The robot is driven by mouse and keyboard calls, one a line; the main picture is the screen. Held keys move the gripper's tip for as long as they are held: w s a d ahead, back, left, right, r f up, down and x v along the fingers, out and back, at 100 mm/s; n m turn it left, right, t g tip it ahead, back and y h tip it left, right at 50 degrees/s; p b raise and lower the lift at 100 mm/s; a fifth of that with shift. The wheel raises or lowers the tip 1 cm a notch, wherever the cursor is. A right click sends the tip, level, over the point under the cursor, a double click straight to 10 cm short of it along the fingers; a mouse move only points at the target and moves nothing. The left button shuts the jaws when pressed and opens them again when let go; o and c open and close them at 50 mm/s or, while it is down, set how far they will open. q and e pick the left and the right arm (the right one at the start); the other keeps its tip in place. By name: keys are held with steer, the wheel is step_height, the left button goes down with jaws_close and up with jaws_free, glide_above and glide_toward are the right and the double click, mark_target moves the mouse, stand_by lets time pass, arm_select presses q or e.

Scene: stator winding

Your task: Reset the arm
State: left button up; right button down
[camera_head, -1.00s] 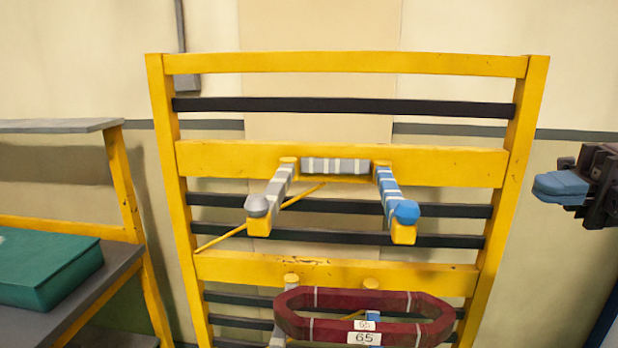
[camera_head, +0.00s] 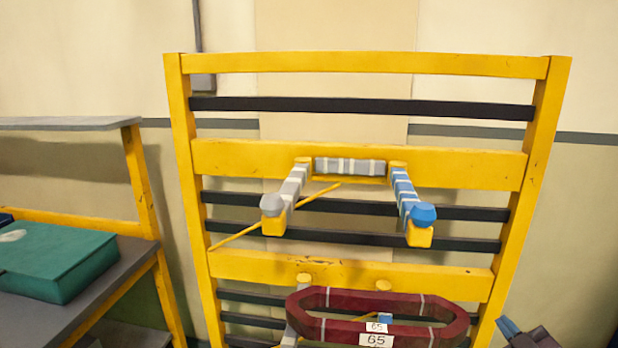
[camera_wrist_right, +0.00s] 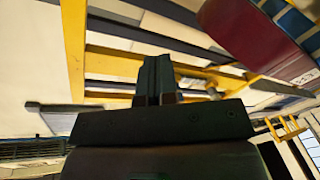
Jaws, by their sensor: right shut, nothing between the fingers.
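My right gripper (camera_head: 512,330) shows only in part at the bottom right edge of the head view, beside the right post of the yellow rack. In the right wrist view its fingers (camera_wrist_right: 158,80) are together with nothing between them. It is apart from the dark red coil (camera_head: 376,294), which hangs on the rack's lower holder and bears labels marked 65. The coil also shows at the upper right of the right wrist view (camera_wrist_right: 255,38). My left gripper is in neither view.
The yellow rack (camera_head: 360,64) with dark bars stands ahead. Its upper holder has a grey arm (camera_head: 288,190) and a blue arm (camera_head: 405,190) sticking out. At left a grey shelf (camera_head: 110,270) carries a green box (camera_head: 58,260).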

steer(key=s+a+f+m+g, duration=0.3)
steer(key=s+a+f, duration=0.3)
steer(key=s+f, duration=0.3)
steer(key=s+a+f+m+g, duration=0.3)
steer(key=s+a+f, duration=0.4)
steer(key=f, duration=0.6)
steer(key=s, duration=0.2)
steer(key=shift+s+a+f+g, duration=0.25)
steer(key=shift+s+f+g, duration=0.05)
steer(key=shift+s+g, duration=0.1)
steer(key=shift+w, duration=0.1)
